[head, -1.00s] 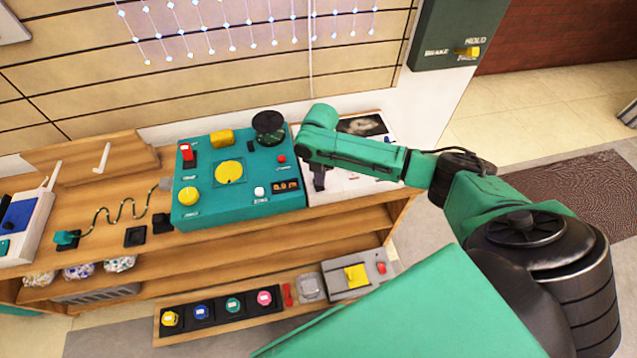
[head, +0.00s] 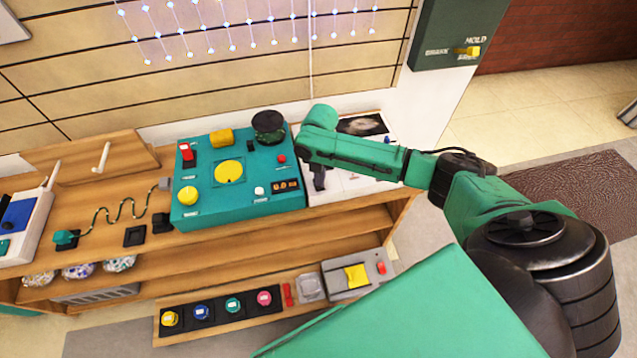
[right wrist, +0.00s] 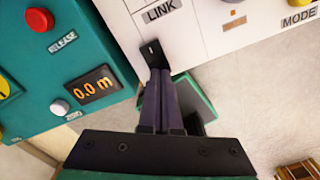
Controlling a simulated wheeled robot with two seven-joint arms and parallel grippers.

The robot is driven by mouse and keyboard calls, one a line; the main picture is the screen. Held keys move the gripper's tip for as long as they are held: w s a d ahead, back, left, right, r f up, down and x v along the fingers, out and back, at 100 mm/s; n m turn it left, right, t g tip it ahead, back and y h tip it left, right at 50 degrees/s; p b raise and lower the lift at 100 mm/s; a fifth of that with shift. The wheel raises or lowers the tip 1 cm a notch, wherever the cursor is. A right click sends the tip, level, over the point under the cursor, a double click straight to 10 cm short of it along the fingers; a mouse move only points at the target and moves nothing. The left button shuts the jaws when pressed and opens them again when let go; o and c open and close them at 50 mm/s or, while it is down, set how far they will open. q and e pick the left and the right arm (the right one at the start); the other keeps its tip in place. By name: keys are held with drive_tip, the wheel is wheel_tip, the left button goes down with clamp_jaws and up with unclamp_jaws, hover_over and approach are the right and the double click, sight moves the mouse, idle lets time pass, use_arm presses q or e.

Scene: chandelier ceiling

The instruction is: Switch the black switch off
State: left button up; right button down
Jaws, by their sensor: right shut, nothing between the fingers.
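The black switch (right wrist: 152,52) sits on the white panel (right wrist: 200,22) beside the word LINK in the right wrist view. It carries a small white mark. My right gripper (right wrist: 159,74) is shut and empty, with its dark fingertips at the switch's lower edge. I cannot tell whether they touch it or are just in front. In the head view my right gripper (head: 319,178) reaches down over the white panel (head: 345,185), and the switch cannot be told apart from the dark fingers. My left gripper is not in view.
A lower shelf holds coloured knobs (head: 233,304).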

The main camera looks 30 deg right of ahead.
drive_tip(key=shift+f+b, duration=0.4)
drive_tip(key=shift+f, duration=0.35)
drive_tip(key=shift+r, duration=0.1)
wheel_tip(320, 180, up, 7)
drive_tip(key=p, duration=0.7)
drive_tip(key=shift+p, duration=0.4)
